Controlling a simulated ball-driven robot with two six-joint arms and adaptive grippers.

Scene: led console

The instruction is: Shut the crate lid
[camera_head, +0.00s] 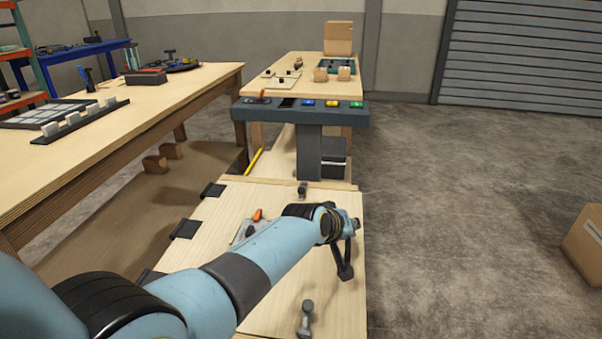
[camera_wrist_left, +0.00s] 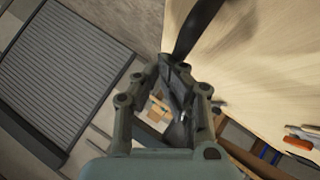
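The crate lid (camera_head: 205,248) is a pale wooden panel with black hinges (camera_head: 213,190) along its left edge. It looks flat or nearly so; I cannot tell whether it rests fully shut. My left gripper (camera_head: 343,250) is at its right edge, by a dark handle-like bar (camera_head: 345,272). In the left wrist view the fingertips (camera_wrist_left: 177,72) are close together at the end of a dark bar (camera_wrist_left: 200,25) above the lid (camera_wrist_left: 260,60). Whether they hold it is unclear. My left arm hides the lid's middle. My right gripper is not in view.
Grey fittings stand at the panel's far edge (camera_head: 303,189) and near end (camera_head: 305,320). A dark console (camera_head: 285,118) stands beyond, a long workbench (camera_head: 185,95) at left, a cardboard box (camera_head: 585,245) at right.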

